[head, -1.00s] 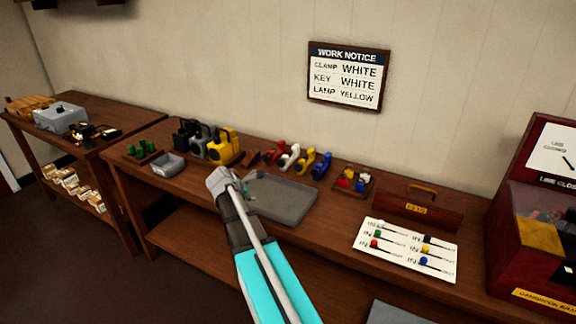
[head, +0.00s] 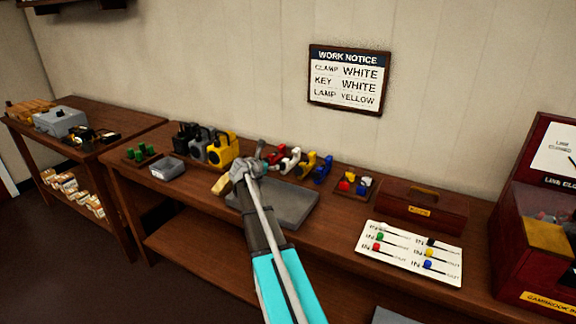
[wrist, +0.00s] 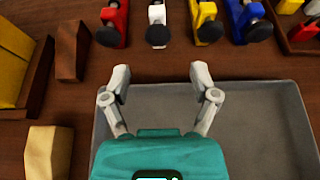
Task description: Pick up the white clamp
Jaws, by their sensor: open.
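The white clamp (head: 290,159) stands on the bench in a row between a red clamp (head: 274,154) and a yellow clamp (head: 307,163), with a blue clamp (head: 323,168) at the right end. In the wrist view the white clamp (wrist: 157,22) is at the top centre, its dark round knob toward me. My gripper (wrist: 160,82) is open and empty, over the far edge of the grey tray. It points toward the clamp row, with a gap between its fingertips and the white clamp. In the head view my gripper (head: 252,165) is left of the clamps.
The grey tray (head: 295,207) lies below my gripper. A tan block (wrist: 48,152) and a brown wooden block (wrist: 72,52) are to the left. Yellow, grey and black lamps (head: 222,150) stand left of the clamps. The work notice (head: 347,78) reads clamp white.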

